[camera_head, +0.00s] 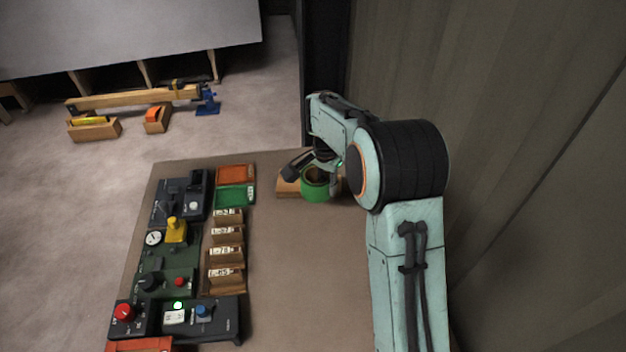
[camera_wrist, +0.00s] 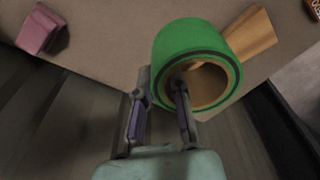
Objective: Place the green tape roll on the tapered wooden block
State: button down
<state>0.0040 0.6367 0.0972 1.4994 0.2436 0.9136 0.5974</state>
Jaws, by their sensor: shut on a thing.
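The green tape roll (camera_wrist: 190,48) is held in my gripper (camera_wrist: 160,95), with one finger inside its brown core and the other against its outer wall. In the head view the roll (camera_head: 314,190) is near the far edge of the table, beneath my wrist. The tapered wooden block (camera_wrist: 252,34) lies behind the roll in the wrist view and is partly hidden by it. In the head view the block (camera_head: 287,188) shows on both sides of the roll. I cannot tell whether the roll touches the block.
Control boxes with knobs and a gauge (camera_head: 153,238) line the table's left side, beside an orange tray (camera_head: 236,173), a green tray (camera_head: 235,196) and several labelled wooden blocks (camera_head: 226,256). A pink block (camera_wrist: 42,30) lies at upper left in the wrist view. The table's middle is clear.

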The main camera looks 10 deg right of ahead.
jog(key=w+f, duration=0.3)
jog(key=w, duration=0.1)
jog(key=w+f, duration=0.3)
jog(key=w, duration=0.1)
jog(key=w+f, duration=0.3)
jog(key=w, duration=0.1)
jog(key=shift+w+f, duration=0.1)
jog(key=shift+f, duration=1.5)
jog(key=shift+f, duration=0.15)
jog(key=c, duration=1.1)
grip_release()
